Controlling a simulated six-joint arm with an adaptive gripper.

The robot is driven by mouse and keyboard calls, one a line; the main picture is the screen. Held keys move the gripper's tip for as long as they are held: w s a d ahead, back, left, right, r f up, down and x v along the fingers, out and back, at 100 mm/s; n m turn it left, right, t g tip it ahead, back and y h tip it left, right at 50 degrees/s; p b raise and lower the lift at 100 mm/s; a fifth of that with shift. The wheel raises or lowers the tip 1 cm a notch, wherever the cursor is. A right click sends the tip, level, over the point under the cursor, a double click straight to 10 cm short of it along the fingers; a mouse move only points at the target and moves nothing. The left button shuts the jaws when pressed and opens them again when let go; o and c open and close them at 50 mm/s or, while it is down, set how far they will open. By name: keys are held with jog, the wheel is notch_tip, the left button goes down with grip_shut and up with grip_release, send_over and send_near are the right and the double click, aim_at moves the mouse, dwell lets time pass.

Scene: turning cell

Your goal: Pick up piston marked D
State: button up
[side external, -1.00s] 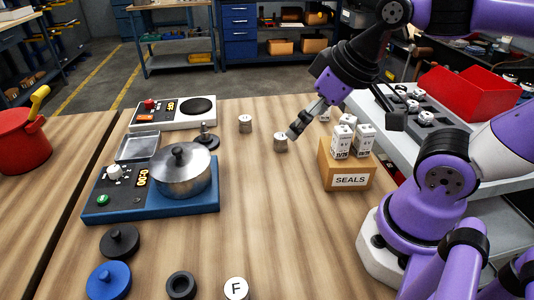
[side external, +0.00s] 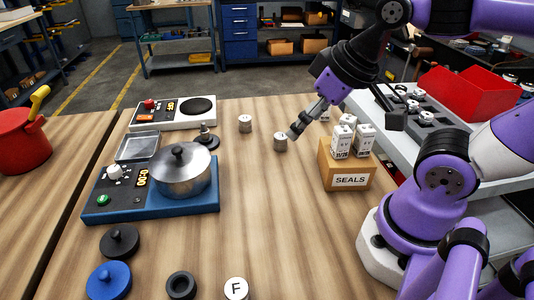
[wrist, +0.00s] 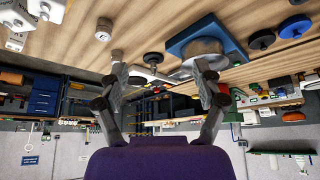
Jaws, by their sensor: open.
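Two metal pistons stand upright on the wooden table near my gripper (side external: 293,132): a nearer piston (side external: 280,142) just left of the fingertips and a farther piston (side external: 245,123). Their top marks are too small to read in the side view. Another piston (side external: 236,289) at the front edge is marked F. In the wrist view, one piston with a dark letter (wrist: 103,29) and another piston (wrist: 117,55) show at the upper left. The letter D is not legible on any. My gripper (wrist: 160,68) is open, with nothing between its fingers.
A SEALS box (side external: 349,179) with white cartons stands right of the gripper. A blue stove unit (side external: 205,201) carries a metal pot (side external: 181,172); a white unit (side external: 180,118) is behind. Dark and blue discs lie front left. The table's centre is clear.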

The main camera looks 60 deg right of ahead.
jog(key=w+d+r, duration=0.1)
jog(key=w+d, duration=0.2)
jog(key=w, duration=0.6)
jog(key=g, duration=0.1)
send_near(245, 118)
jog(key=x, duration=0.4)
jog(key=shift+s+a+f, duration=0.1)
jog(key=shift+s+a, duration=0.1)
jog(key=shift+a, duration=0.05)
jog(key=x, duration=0.6)
jog(key=shift+w+d, duration=0.2)
jog(key=shift+d, duration=0.1)
grip_shut()
